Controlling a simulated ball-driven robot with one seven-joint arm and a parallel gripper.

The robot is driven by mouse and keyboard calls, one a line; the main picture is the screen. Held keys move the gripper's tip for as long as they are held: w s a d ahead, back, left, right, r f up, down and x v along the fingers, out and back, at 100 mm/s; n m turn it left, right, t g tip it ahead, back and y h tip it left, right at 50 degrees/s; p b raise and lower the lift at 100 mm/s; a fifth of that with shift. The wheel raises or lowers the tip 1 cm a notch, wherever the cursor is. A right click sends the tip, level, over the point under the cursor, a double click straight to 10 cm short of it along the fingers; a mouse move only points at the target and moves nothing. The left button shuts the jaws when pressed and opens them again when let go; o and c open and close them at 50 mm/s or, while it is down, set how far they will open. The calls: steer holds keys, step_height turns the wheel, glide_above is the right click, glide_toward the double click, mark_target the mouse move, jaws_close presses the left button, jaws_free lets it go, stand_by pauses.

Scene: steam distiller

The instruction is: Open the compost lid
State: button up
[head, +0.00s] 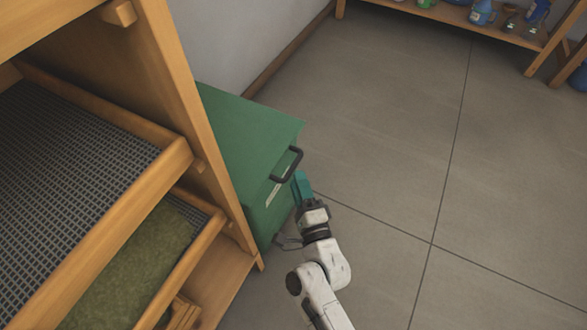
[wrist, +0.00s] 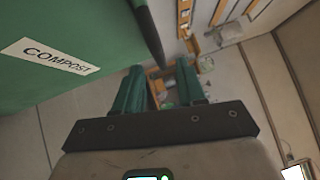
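The green compost bin (head: 240,135) stands on the floor beside the wooden rack, its lid shut. A dark bar handle (head: 288,165) sits at the lid's front edge. My gripper (head: 301,180) is just in front of the bin, close to the handle's near end. In the wrist view, my gripper's (wrist: 158,78) two green fingers are apart with nothing between them. The bin's green side with its white COMPOST label (wrist: 58,57) fills the upper left there. The dark handle (wrist: 148,32) shows just beyond the fingertips; I cannot tell if they touch.
A wooden rack (head: 172,120) with mesh trays (head: 75,135) stands tight against the bin's left side. A white wall (head: 235,40) is behind. A low shelf with bottles (head: 482,14) stands at the back right. The grey tiled floor (head: 390,150) to the right is clear.

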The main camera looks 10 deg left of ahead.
mark_target(293, 166)
steer(key=shift+b+x, duration=0.85)
steer(key=shift+x, duration=1.8)
steer(key=shift+c, duration=0.3)
jaws_close()
